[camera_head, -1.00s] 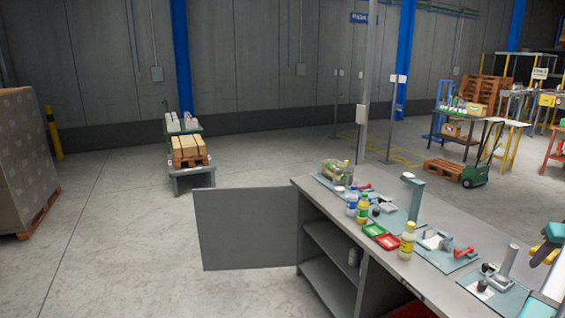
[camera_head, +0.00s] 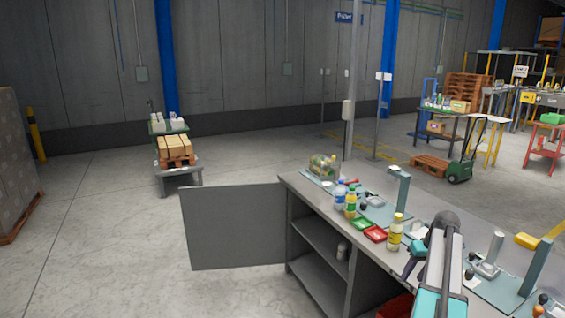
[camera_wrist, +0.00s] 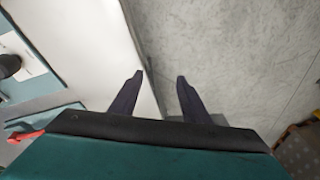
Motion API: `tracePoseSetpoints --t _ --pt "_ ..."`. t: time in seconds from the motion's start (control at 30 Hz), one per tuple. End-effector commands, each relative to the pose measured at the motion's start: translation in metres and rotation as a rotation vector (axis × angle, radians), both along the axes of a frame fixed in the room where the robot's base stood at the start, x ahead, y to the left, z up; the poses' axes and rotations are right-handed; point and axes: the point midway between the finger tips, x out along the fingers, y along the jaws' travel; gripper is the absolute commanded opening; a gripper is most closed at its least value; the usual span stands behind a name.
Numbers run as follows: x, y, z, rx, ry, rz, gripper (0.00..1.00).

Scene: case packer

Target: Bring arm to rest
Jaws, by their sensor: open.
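My gripper shows in the wrist view (camera_wrist: 160,80) with its two dark fingers apart and nothing between them. It points down past the edge of a pale surface, with bare concrete floor below and to the right. In the head view my arm rises from the lower right in front of the workbench (camera_head: 330,205); its dark rounded joint stands out against the bench top.
A grey panel (camera_head: 232,226) juts left from the bench. The floor (camera_head: 110,240) at left is clear.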

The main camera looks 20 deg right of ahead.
Motion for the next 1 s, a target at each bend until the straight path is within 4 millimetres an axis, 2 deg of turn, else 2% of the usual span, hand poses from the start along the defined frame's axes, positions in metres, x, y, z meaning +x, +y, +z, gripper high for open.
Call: tracePoseSetpoints --t 0.03,0.2,0.5,0.77,1.0 --pt "0.011 0.020 -0.020 0.015 0.013 0.029 0.43" --pt "0.039 0.081 -0.073 0.057 0.057 0.112 0.43" --pt "0.066 0.194 -0.165 0.118 0.146 0.246 0.43" --pt "0.062 0.296 -0.240 0.158 0.239 0.352 0.43" --pt "0.037 0.383 -0.304 0.180 0.332 0.436 0.43"
